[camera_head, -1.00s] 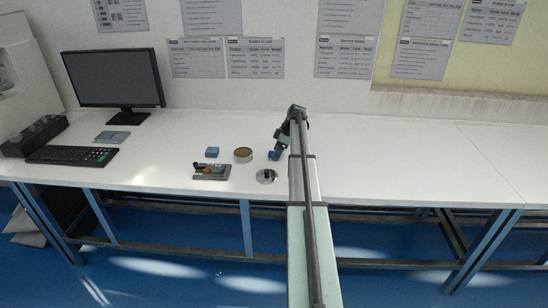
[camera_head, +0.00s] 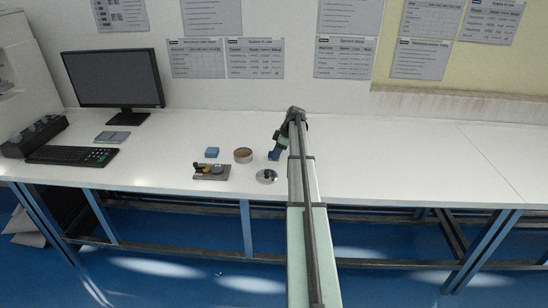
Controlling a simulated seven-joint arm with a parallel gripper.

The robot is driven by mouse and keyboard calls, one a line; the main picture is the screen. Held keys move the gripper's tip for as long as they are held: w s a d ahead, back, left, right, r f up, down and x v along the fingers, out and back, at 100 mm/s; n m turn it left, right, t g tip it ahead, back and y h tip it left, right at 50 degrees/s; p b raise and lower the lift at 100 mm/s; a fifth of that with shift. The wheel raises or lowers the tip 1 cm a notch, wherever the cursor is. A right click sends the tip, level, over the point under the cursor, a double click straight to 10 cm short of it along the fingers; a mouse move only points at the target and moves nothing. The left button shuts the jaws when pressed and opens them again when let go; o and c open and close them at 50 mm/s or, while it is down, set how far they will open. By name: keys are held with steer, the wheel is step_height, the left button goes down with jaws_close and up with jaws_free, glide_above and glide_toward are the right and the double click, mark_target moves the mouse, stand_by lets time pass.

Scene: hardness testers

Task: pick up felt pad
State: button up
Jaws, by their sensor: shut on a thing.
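My gripper (camera_head: 274,155) is at the end of my arm, low over the white bench and pointing down. It is shut on a small blue piece at its fingertips, which looks like the felt pad, though it is too small to be sure. The fingers and arm partly hide the piece, and I cannot tell whether it still touches the bench. The gripper is right of a round tan-topped item (camera_head: 243,155) and just above a shiny round metal piece (camera_head: 267,176) in the picture.
A blue block (camera_head: 212,152) and a dark fixture with a small orange part (camera_head: 211,172) stand to the left on the bench (camera_head: 400,150). A monitor (camera_head: 112,78), a keyboard (camera_head: 72,156) and a grey flat item (camera_head: 112,136) are farther left. The bench right of my arm is clear.

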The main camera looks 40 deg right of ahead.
step_height(320, 180, up, 10)
stand_by(0.7)
steer(key=o, duration=0.4)
steer(key=shift+c, duration=1.4)
